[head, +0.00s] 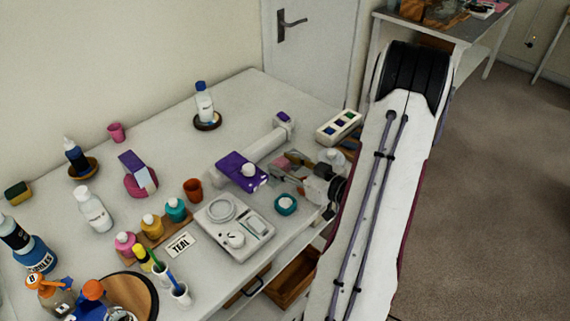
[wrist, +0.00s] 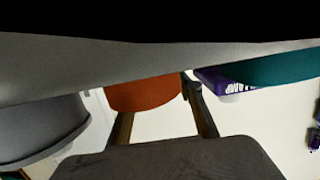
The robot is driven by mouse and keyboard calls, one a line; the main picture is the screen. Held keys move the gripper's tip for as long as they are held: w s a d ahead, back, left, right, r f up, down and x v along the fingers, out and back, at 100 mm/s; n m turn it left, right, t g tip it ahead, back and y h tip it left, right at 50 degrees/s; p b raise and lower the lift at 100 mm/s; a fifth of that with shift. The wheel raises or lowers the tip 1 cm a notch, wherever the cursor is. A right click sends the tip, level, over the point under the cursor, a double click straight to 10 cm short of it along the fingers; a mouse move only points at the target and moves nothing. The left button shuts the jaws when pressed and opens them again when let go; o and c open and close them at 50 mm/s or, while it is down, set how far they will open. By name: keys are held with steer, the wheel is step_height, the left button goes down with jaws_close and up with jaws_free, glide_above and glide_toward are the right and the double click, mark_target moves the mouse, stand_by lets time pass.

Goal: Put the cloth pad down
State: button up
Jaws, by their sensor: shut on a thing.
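My gripper (head: 281,174) is at the right part of the white table, beyond the teal-rimmed dish (head: 286,204), reaching in from the right. It is shut on the cloth pad, of which little can be made out; a small pinkish patch shows by the fingertips in the head view. In the wrist view my two fingers (wrist: 162,115) stand apart, with a rounded orange shape (wrist: 145,92) between them; I cannot tell whether it is held or lies behind. Whether the pad touches the table is hidden.
The scale (head: 237,229) is nearer the front. A white block with coloured squares (head: 339,126) lies behind. An orange cup (head: 192,189) and several bottles stand left. Bare tabletop (head: 165,125) shows toward the back.

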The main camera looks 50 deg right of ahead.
steer(key=shift+f, duration=0.15)
steer(key=shift+c, duration=0.2)
steer(key=o, duration=1)
steer(key=shift+o, duration=0.2)
steer(key=shift+f, duration=0.1)
steer(key=shift+s, duration=0.1)
steer(key=shift+s+a+r, duration=0.1)
steer(key=shift+s+r, duration=0.1)
steer(key=shift+s, duration=1.05)
steer(key=shift+s+r, duration=0.25)
steer(key=shift+s, duration=1)
steer(key=shift+s+a+r, duration=0.1)
steer(key=shift+s+r, duration=0.1)
steer(key=shift+s, duration=1.05)
steer(key=shift+o, duration=0.5)
